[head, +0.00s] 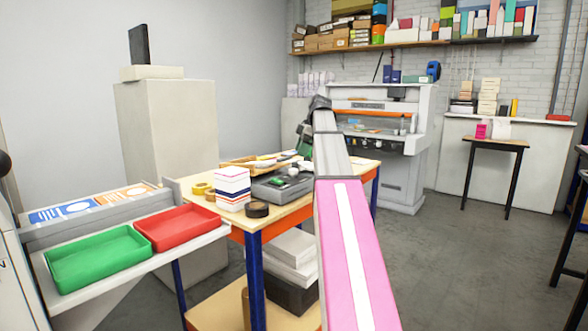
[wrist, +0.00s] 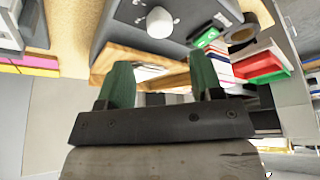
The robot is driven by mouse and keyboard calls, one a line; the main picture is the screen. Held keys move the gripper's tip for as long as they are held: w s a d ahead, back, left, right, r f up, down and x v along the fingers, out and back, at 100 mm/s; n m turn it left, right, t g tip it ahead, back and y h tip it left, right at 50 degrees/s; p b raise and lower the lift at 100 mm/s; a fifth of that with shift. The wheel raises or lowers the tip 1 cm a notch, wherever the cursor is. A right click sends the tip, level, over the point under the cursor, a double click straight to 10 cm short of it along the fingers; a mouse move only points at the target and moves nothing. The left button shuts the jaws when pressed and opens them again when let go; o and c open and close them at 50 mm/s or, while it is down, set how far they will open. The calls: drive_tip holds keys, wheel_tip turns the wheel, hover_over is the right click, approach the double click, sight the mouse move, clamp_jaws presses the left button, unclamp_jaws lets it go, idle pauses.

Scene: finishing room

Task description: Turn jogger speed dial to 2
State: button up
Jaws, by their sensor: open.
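The jogger is a dark grey machine (head: 270,187) on the wooden-topped table, with a small white round dial (head: 293,172) on its top. In the wrist view the jogger (wrist: 125,25) fills the upper middle, and its white dial (wrist: 160,22) stands clear and untouched. Dial markings are too small to read. My gripper (wrist: 158,72) has two green fingers, spread apart with nothing between them. The fingers appear below the dial in the wrist view. In the head view my gripper (head: 305,138) is at the table's far side, partly hidden by my arm.
On the table (head: 265,222) are a white box with coloured stripes (head: 233,188), a dark tape roll (head: 257,210) and yellow rolls (head: 202,188) left of the jogger. Green (head: 98,257) and red (head: 178,227) trays sit on a ledge at left. A large machine (head: 385,130) stands behind.

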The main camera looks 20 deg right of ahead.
sight(293, 173)
drive_tip(key=x, duration=0.8)
drive_tip(key=c, duration=0.9)
